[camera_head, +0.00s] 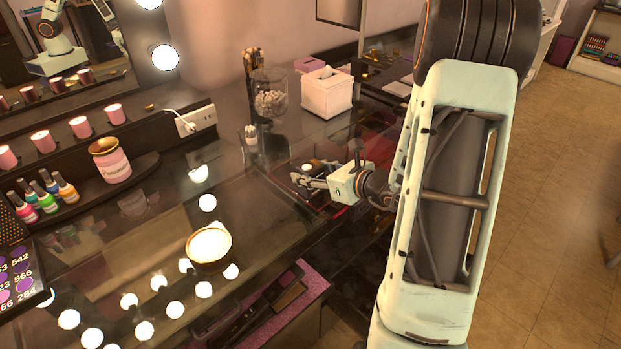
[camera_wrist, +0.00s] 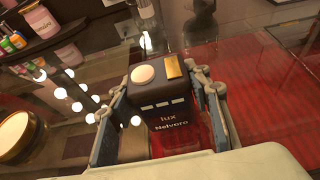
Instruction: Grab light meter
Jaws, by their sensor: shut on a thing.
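The light meter (camera_wrist: 165,112) is a dark box marked "lux" and "Nelvoro", with a white round disc and a gold patch on top. It sits between the two fingers of my gripper (camera_wrist: 160,122) in the wrist view, and my gripper is shut on it. In the head view my gripper (camera_head: 312,180) is over the glass tabletop at the right of the mirror table, and the light meter (camera_head: 308,167) shows partly between the fingers. I cannot tell whether its base touches the glass.
A gold-rimmed round bowl or light (camera_head: 209,245) is on the glass. A white tissue box (camera_head: 326,92), a glass jar of cotton (camera_head: 270,97) and a small clear cup (camera_head: 251,141) stand behind my gripper. Nail polish bottles (camera_head: 47,192) and a pink jar (camera_head: 111,163) are at left.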

